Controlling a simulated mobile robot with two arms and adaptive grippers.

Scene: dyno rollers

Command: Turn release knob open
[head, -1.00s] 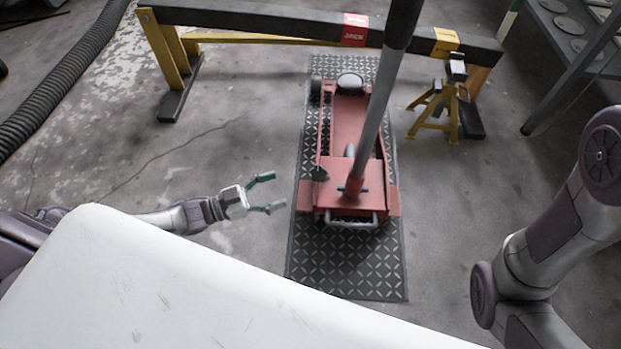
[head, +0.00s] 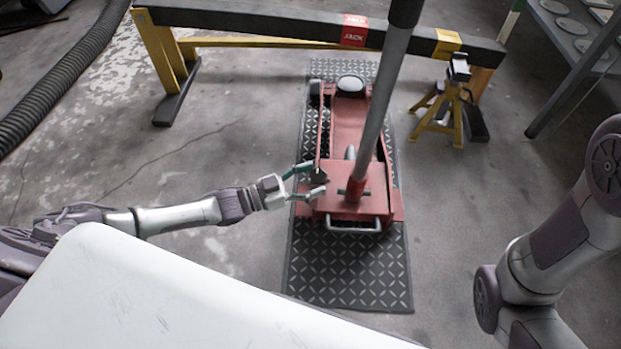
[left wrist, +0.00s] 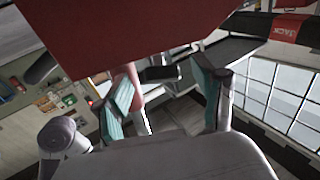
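The red floor jack (head: 345,205) stands on a dark mat, with its grey handle (head: 378,110) rising from a red socket. A small dark knob (head: 320,176) sits on the jack's left side; a dark block that looks like this knob shows in the left wrist view (left wrist: 163,73). My left gripper (head: 314,180) is open at the jack's left edge, its teal-padded fingers on either side of the knob. In the left wrist view the fingers (left wrist: 165,88) are apart with the dark block between and beyond them. Contact cannot be told. My right gripper is out of view.
A black beam (head: 250,22) on yellow legs crosses behind the jack. A yellow jack stand (head: 440,110) stands at the back right. A white surface (head: 150,290) covers the lower left. Bare concrete lies left of the patterned mat (head: 350,270).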

